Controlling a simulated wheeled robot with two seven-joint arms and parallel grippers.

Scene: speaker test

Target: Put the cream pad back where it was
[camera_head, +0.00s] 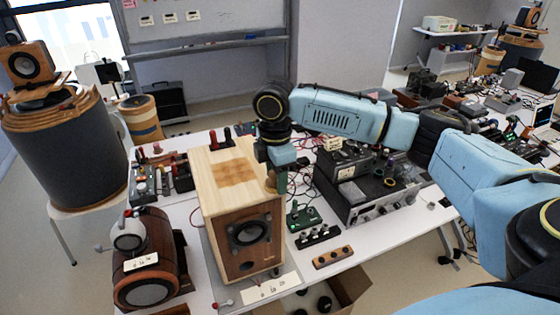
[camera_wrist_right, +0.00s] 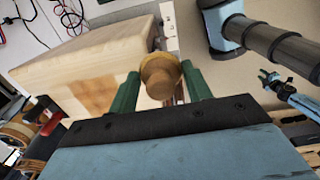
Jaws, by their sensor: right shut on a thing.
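My right gripper (camera_head: 277,183) points down at the right edge of the wooden speaker box (camera_head: 222,198). In the right wrist view its green fingers (camera_wrist_right: 160,90) are shut on a round, stepped tan piece (camera_wrist_right: 160,76). A bit of this piece also shows beside the fingers in the head view (camera_head: 269,184). I cannot tell whether it is the cream pad; no other thing is clearly that pad. The box stands upright on the white table, with a darker tan square (camera_head: 234,172) on its top.
A round-bodied brown speaker (camera_head: 147,262) stands left of the box. A stacked amplifier (camera_head: 372,190), a green board (camera_head: 303,217) and small black knobs (camera_head: 318,236) lie to the right. Red and black posts (camera_head: 220,138) stand behind the box. An open carton (camera_head: 345,290) is below the front edge.

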